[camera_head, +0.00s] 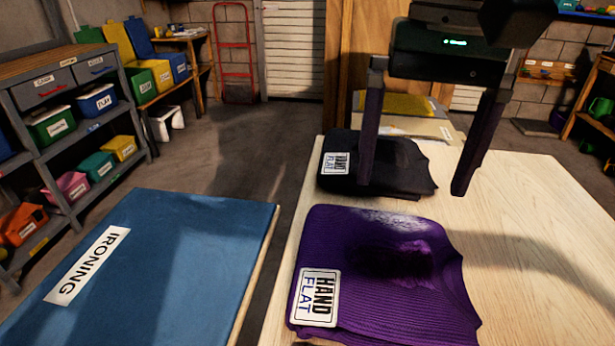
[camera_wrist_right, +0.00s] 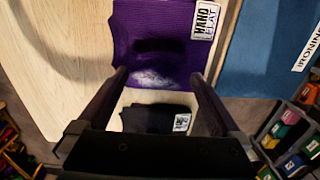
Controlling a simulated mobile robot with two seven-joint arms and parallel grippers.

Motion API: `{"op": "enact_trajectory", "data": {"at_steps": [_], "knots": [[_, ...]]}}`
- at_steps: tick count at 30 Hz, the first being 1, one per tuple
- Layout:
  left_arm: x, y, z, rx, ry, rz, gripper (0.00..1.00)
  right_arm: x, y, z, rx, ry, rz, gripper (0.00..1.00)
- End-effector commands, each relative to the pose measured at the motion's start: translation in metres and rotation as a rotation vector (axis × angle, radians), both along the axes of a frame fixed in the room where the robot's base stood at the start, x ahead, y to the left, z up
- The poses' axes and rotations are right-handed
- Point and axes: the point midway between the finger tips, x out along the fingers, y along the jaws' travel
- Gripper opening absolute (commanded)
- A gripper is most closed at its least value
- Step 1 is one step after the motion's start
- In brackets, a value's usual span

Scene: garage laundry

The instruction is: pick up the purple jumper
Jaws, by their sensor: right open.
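The purple jumper (camera_head: 400,255) lies folded on the pale wooden table, with a white "HAND FLAT" label on its left part. It also shows in the right wrist view (camera_wrist_right: 155,45), beyond the fingertips. My right gripper (camera_head: 415,190) is open and empty, its two fingers pointing down and wide apart. In the head view it appears above the table, over the dark folded garment and the far side of the jumper. In the right wrist view the gripper (camera_wrist_right: 160,72) spans part of the jumper's pale, fuzzy edge. My left gripper is not in view.
A dark folded garment (camera_head: 385,165), also labelled, lies behind the jumper on the table (camera_head: 530,220). A blue ironing surface (camera_head: 170,260) stands to the left, across a narrow gap. Shelves with coloured bins (camera_head: 50,125) stand at far left. The table's right side is clear.

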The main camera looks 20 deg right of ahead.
Motion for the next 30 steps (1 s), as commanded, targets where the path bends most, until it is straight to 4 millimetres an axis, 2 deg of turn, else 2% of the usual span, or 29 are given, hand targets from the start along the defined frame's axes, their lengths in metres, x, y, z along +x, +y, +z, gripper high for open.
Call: {"op": "enact_trajectory", "data": {"at_steps": [4, 9, 14, 21, 24, 30], "knots": [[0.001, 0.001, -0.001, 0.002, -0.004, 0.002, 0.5, 0.0, -0.01, -0.015, -0.039, 0.007, 0.004, 1.0], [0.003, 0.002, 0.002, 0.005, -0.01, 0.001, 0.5, -0.001, -0.009, -0.04, -0.036, 0.008, 0.004, 1.0], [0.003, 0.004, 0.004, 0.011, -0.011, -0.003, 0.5, -0.001, -0.008, -0.053, -0.034, 0.007, 0.005, 1.0], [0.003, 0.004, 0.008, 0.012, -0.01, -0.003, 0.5, -0.003, -0.004, -0.091, -0.034, 0.007, 0.003, 1.0], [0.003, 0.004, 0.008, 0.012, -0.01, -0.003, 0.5, -0.003, -0.004, -0.099, -0.033, 0.006, 0.004, 1.0], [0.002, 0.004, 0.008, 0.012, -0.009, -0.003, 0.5, -0.002, -0.005, -0.1, -0.033, 0.004, 0.004, 1.0]]}}
